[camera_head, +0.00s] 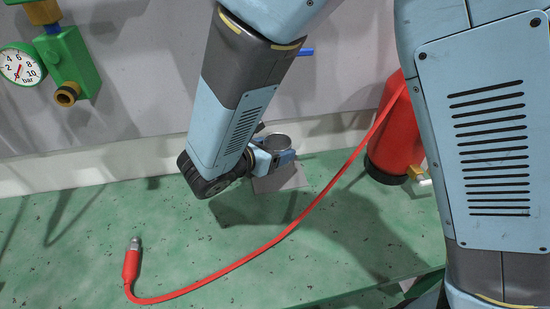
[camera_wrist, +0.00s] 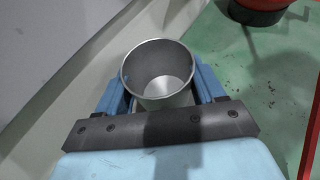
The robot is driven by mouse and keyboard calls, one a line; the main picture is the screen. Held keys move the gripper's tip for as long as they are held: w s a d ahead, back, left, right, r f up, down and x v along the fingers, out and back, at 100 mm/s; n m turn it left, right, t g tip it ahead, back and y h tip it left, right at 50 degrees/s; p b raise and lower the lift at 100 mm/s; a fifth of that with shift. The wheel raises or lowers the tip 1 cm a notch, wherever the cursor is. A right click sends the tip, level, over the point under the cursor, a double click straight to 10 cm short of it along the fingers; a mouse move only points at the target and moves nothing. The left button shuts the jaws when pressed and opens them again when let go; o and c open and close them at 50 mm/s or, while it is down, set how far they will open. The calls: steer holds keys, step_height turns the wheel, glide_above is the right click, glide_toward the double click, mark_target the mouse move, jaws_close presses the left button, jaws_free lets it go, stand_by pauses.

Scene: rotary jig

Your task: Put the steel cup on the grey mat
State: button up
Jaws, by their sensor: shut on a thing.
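The steel cup (camera_wrist: 158,58) is upright between the two blue fingers of my gripper (camera_wrist: 165,98), which is shut on it. In the head view the cup (camera_head: 278,142) shows as a round rim, with my gripper (camera_head: 272,158) around it near the foot of the wall. The grey mat (camera_head: 284,180) lies on the green bench top just below the gripper and is partly hidden by it. I cannot tell whether the cup touches the mat. In the wrist view the mat is hard to make out.
A red hose (camera_head: 290,232) with a metal-tipped end curves across the green bench (camera_head: 60,260) to a red cylinder (camera_head: 397,135) at the right. A pressure gauge (camera_head: 22,64) and green valve block (camera_head: 72,65) are on the back wall. The bench's left part is clear.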

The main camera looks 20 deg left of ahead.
steer(key=shift+w+f, duration=0.1)
steer(key=shift+f, duration=1.6)
steer(key=shift+f, duration=0.1)
steer(key=o, duration=1.1)
steer(key=v, duration=1.2)
